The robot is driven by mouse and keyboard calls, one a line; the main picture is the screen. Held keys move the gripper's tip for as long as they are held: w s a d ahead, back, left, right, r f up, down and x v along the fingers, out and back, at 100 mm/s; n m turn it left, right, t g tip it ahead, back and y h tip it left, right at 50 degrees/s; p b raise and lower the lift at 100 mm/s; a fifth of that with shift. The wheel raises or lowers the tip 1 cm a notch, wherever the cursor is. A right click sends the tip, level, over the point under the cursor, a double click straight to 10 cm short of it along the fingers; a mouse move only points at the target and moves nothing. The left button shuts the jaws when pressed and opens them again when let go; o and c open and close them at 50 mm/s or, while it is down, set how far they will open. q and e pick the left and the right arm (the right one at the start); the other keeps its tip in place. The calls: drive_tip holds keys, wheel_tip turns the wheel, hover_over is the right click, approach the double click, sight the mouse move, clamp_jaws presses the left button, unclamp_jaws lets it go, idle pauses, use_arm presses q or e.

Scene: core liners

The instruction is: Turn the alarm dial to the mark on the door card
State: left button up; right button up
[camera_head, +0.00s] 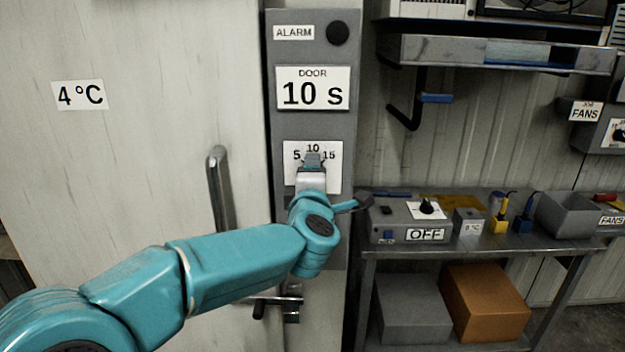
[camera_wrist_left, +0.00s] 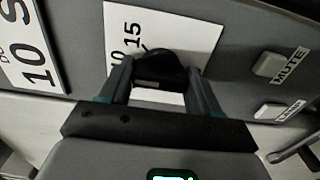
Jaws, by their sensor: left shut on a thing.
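The grey alarm panel (camera_head: 264,128) stands upright beside the pale door, with an ALARM label (camera_head: 293,32) and a round black part at its top. The door card (camera_head: 313,88) reads "DOOR 10 s". Below it the white dial plate (camera_head: 332,177) shows 5, 10 and 15. My left gripper (camera_head: 313,160) reaches the dial plate and hides most of the dial in the head view. In the left wrist view my left gripper (camera_wrist_left: 160,75) is shut on the black dial (camera_wrist_left: 158,66), with a finger on each side. I cannot tell the pointer's exact direction. My right gripper is not in view.
MUTE (camera_wrist_left: 278,66) and a second button (camera_wrist_left: 278,110) sit on the panel near the gripper. The door handle (camera_head: 218,190) stands left of the panel. A bench (camera_head: 480,246) at right holds a box marked OFF (camera_head: 394,228) and a grey bin (camera_head: 570,215).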

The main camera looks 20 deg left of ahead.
use_arm(q)
drive_tip(key=shift+f, duration=0.1)
drive_tip(key=o, duration=1)
drive_tip(key=shift+s, duration=0.1)
drive_tip(key=b+v, duration=0.2)
drive_tip(key=v, duration=1.4)
drive_tip(key=shift+b, duration=0.35)
drive_tip(key=shift+s, duration=0.1)
